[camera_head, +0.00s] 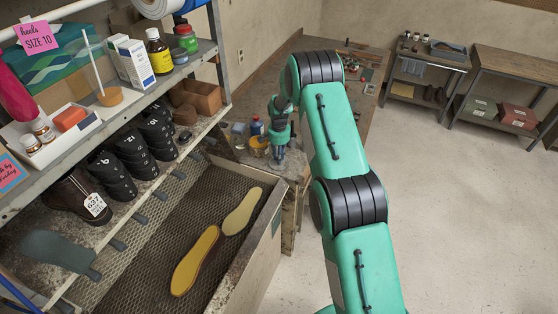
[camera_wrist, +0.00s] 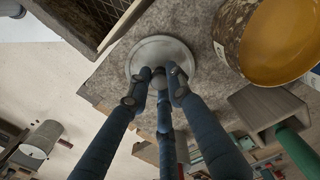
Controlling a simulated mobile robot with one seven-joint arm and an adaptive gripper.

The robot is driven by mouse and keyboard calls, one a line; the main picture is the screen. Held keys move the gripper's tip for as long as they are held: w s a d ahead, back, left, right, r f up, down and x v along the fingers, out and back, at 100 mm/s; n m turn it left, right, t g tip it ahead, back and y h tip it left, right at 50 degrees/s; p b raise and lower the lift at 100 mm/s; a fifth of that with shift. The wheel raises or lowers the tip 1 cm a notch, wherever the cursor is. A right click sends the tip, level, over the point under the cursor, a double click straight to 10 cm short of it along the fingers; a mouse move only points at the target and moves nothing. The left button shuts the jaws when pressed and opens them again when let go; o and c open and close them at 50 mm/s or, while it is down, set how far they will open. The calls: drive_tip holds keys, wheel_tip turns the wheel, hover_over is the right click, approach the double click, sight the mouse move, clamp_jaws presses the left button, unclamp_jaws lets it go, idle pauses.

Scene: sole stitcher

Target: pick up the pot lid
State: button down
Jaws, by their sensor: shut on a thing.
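The pot lid (camera_wrist: 178,52) is a round grey metal disc with a small knob in the middle, seen in the wrist view. My gripper (camera_wrist: 159,78) has its dark blue fingers closed around the knob. The lid is over the worn bench top; I cannot tell whether it touches it. In the head view my gripper (camera_head: 279,151) points down over the bench end, and the lid cannot be made out there. A pot of amber contents (camera_wrist: 284,42) stands right of the lid in the wrist view and left of my gripper in the head view (camera_head: 258,147).
Bottles (camera_head: 256,126) stand close behind the pot on the bench (camera_head: 300,110). To the left are a crowded shelf (camera_head: 205,48) and a mesh-bottomed tray (camera_head: 150,245) holding two soles (camera_head: 195,260). Open floor (camera_head: 450,190) lies to the right.

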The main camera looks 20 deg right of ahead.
drive_tip(key=shift+r, duration=0.15)
drive_tip(key=shift+r+b, duration=0.3)
drive_tip(key=shift+r, duration=1.4)
drive_tip(key=s+a+r+b, duration=0.1)
drive_tip(key=s+a+b, duration=0.1)
drive_tip(key=s, duration=1.3)
drive_tip(key=shift+s+a+r+b, duration=0.15)
drive_tip(key=shift+s+a+b, duration=0.15)
drive_tip(key=shift+s, duration=0.1)
drive_tip(key=shift+w, duration=0.15)
wheel_tip(320, 180, up, 4)
drive_tip(key=n+p, duration=0.3)
hover_over(273, 165)
drive_tip(key=w+a+r+n+p, duration=0.1)
drive_tip(key=w+r, duration=0.1)
drive_tip(key=w, duration=0.4)
drive_tip(key=w+a+r+n+p, duration=0.1)
drive_tip(key=w+a+r+n, duration=0.1)
drive_tip(key=w, duration=0.4)
drive_tip(key=shift+w+r+p, duration=0.15)
drive_tip(key=shift+r+p, duration=0.2)
drive_tip(key=shift+r, duration=0.1)
